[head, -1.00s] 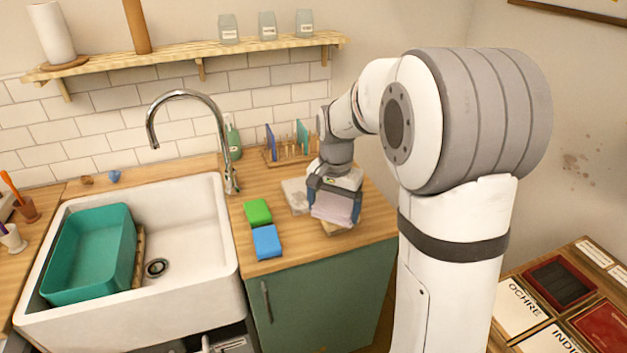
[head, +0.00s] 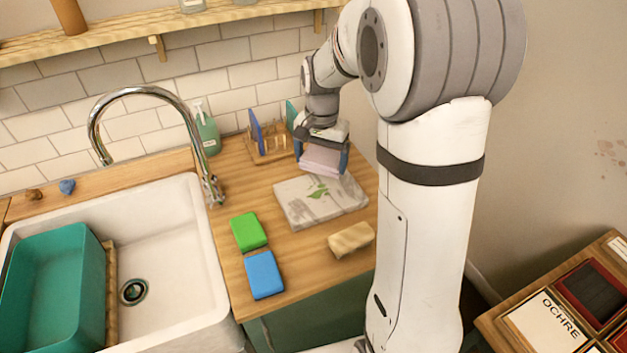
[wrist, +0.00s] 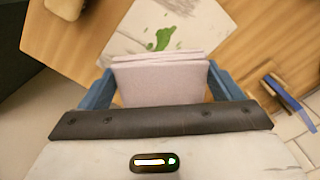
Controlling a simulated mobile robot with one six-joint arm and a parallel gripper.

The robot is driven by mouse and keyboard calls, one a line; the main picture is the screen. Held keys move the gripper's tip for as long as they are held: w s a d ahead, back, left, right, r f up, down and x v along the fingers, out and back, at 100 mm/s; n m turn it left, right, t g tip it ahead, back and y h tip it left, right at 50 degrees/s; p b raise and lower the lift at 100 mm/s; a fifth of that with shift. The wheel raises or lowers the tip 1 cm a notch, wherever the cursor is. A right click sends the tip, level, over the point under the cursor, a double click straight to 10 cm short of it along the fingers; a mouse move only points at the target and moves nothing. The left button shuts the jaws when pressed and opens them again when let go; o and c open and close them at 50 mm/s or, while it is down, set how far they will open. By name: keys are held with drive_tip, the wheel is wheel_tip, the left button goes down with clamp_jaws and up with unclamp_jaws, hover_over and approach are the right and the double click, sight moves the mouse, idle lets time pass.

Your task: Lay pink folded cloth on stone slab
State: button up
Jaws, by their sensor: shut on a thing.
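The pink folded cloth (head: 323,160) is held between the blue fingers of my gripper (head: 322,163), above the back edge of the slab. In the wrist view the pink cloth (wrist: 160,82) fills the space between the two fingers of my gripper (wrist: 160,88). The stone slab (head: 300,205) is pale grey with a green smear and lies flat on the wooden counter. It also shows in the wrist view (wrist: 195,30), beyond the cloth. Whether the cloth touches the slab cannot be told.
A green sponge (head: 248,232), a blue sponge (head: 263,275) and a beige cloth or sponge (head: 351,239) lie in front of the slab. A wooden rack (head: 272,148) stands behind it. A sink (head: 165,270) with a teal tub (head: 50,285) is at left.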

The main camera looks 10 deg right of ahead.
sight(318, 194)
drive_tip(key=f, duration=0.5)
drive_tip(key=f+p, duration=0.1)
drive_tip(key=f, duration=0.2)
drive_tip(key=shift+s+a+f, duration=0.1)
drive_tip(key=shift+a+f, duration=0.15)
drive_tip(key=shift+f, duration=0.05)
drive_tip(key=shift+f, duration=0.1)
drive_tip(key=shift+f, duration=0.15)
drive_tip(key=o, duration=0.9)
drive_tip(key=shift+o, duration=0.2)
